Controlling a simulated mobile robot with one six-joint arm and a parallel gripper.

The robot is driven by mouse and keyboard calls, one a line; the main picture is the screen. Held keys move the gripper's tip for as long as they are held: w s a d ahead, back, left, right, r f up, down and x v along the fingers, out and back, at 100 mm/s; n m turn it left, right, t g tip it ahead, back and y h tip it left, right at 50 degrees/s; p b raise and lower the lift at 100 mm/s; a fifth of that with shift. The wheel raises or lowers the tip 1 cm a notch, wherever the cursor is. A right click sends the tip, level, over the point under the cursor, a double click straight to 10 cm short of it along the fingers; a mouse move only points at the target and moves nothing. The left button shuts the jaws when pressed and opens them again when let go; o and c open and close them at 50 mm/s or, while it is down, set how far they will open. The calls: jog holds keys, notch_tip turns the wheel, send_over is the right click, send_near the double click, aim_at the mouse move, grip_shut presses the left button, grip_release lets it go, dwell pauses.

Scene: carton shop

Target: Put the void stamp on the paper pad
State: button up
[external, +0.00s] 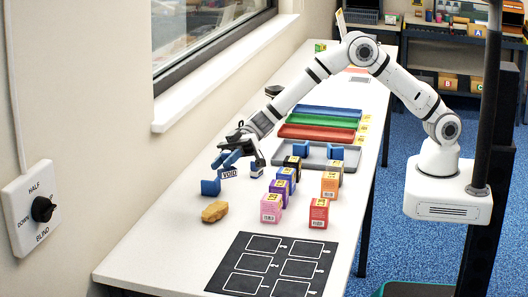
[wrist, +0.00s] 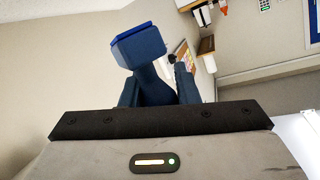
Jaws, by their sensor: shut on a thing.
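The void stamp (external: 229,173), with a white VOID label, is at my gripper (external: 231,157) over the left side of the white table. In the wrist view, my gripper (wrist: 157,90) is shut on the dark blue stamp (wrist: 143,50), whose wide, bright-blue-edged end points away from the palm. The stamp looks raised above the table, but its exact height is unclear. I cannot pick out the paper pad with certainty; a small flat grey sheet (external: 360,79) lies at the far end of the table.
A blue block (external: 210,187), a tan lump (external: 214,211) and another small labelled item (external: 257,168) are near the gripper. Several small cartons (external: 271,208) stand in two rows. Blue, green and red trays (external: 318,132) lie behind; a black boxed mat (external: 272,266) lies in front.

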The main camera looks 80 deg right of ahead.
aim_at(234, 167)
jog(key=shift+w+a+r+b, duration=0.15)
jog(key=shift+r+b, duration=0.15)
jog(key=shift+r, duration=0.25)
jog(key=w+a+f+b, duration=0.1)
jog(key=f, duration=0.2)
jog(key=f+b, duration=0.1)
jog(key=f, duration=0.2)
jog(key=w+a+f+b, duration=0.1)
jog(key=f+b, duration=0.1)
jog(key=f, duration=0.1)
jog(key=shift+w+a, duration=0.35)
jog(key=shift+f, duration=0.15)
jog(key=o, duration=1.1)
jog(key=shift+c, duration=0.2)
jog(key=shift+r, duration=0.25)
jog(key=v, duration=1.2)
jog(key=shift+b, duration=0.35)
